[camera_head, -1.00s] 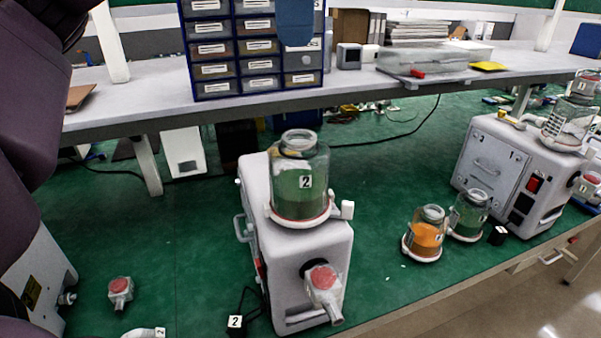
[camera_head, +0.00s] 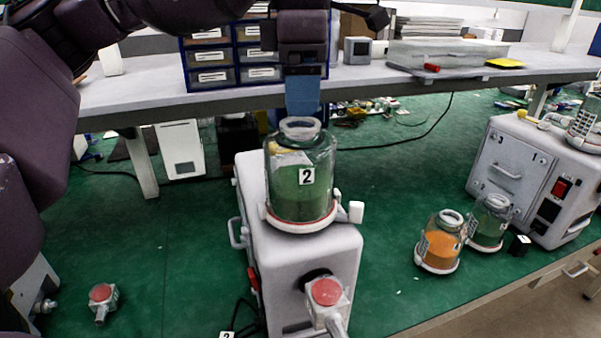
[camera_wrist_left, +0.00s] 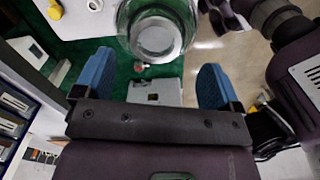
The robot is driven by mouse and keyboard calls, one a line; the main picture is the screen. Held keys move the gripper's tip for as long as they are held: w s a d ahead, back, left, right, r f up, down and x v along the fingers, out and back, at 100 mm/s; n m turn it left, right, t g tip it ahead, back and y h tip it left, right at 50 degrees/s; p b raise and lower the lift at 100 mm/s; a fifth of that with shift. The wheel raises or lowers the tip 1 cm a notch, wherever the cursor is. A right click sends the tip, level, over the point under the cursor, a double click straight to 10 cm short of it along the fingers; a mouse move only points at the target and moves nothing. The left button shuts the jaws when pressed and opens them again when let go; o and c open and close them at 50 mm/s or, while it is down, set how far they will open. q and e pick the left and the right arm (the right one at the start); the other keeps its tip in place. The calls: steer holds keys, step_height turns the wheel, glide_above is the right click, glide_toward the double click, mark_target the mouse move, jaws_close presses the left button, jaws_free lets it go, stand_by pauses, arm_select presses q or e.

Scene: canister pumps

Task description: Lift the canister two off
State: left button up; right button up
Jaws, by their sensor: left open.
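Canister two (camera_head: 301,190) is a clear glass jar with green contents and a "2" label. It stands upright on the white pump unit (camera_head: 303,262), in a white, red-edged ring holder, in the middle of the head view. My left gripper (camera_head: 303,98) points down just above the jar's open-looking neck in the picture; their gap in depth is unclear. In the left wrist view the two blue fingers (camera_wrist_left: 155,82) are wide apart with nothing between them, and the round glass jar (camera_wrist_left: 157,36) shows beyond them. My right gripper is not in view.
An orange jar (camera_head: 440,243) and a green jar (camera_head: 489,222) stand to the right, near another pump unit (camera_head: 521,172). A red-capped fitting (camera_head: 102,299) lies at the lower left. A shelf (camera_head: 150,98) with a drawer cabinet (camera_head: 210,76) runs behind.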

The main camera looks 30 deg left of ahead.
mark_target(300, 123)
arm_select(q)
steer(key=shift+w+a+f, duration=0.1)
steer(key=shift+f, duration=1.2)
steer(key=shift+w+a+f, duration=0.1)
steer(key=shift+f, duration=1.15)
steer(key=c, duration=1.4)
